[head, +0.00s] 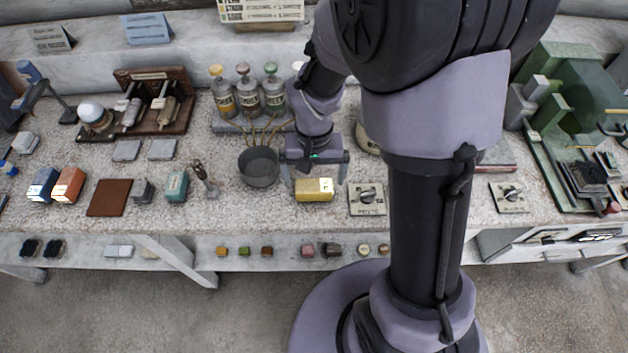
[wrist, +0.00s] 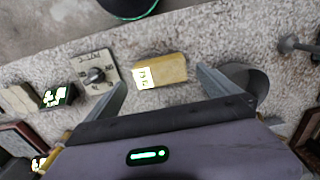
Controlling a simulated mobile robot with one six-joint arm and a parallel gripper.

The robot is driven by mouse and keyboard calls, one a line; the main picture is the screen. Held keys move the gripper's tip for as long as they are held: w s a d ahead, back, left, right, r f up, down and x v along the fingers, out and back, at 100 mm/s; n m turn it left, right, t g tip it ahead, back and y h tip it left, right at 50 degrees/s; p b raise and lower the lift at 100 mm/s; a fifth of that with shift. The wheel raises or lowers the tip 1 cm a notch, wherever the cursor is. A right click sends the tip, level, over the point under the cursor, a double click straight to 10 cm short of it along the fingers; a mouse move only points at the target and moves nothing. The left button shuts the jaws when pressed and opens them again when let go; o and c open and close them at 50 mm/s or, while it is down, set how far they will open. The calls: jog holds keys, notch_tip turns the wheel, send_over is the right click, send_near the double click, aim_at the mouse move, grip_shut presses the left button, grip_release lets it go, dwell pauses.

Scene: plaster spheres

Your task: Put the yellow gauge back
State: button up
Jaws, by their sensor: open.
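My gripper (head: 315,177) is open and empty above and just behind the gauge. In the wrist view my gripper's fingers (wrist: 161,82) stand apart on either side of the gauge, with space between each finger and the block. I cannot tell how high the fingertips are above the bench.
A grey bowl with thin sticks (head: 258,168) stands close on the left. A plate with a dark knob (head: 367,199) lies close on the right. Bottles (head: 246,95) stand behind. A teal block (head: 176,187) and brown mat (head: 109,198) lie farther left. Small coloured blocks sit on a lower shelf (head: 285,262).

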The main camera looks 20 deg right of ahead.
notch_tip(320, 180, up, 7)
jog(key=p, duration=0.2)
notch_tip(320, 180, up, 8)
jog(key=t, duration=0.2)
send_over(314, 186)
jog(key=s+a, duration=0.1)
jog(key=s, duration=0.2)
jog(key=s+a+r+t+y+b, duration=0.2)
jog(key=s+r, duration=0.4)
jog(key=s, duration=0.3)
jog(key=shift+s+a+r+m+t+b, duration=0.15)
jog(key=shift+s+a+m+t+b, duration=0.3)
jog(key=shift+t, duration=0.45)
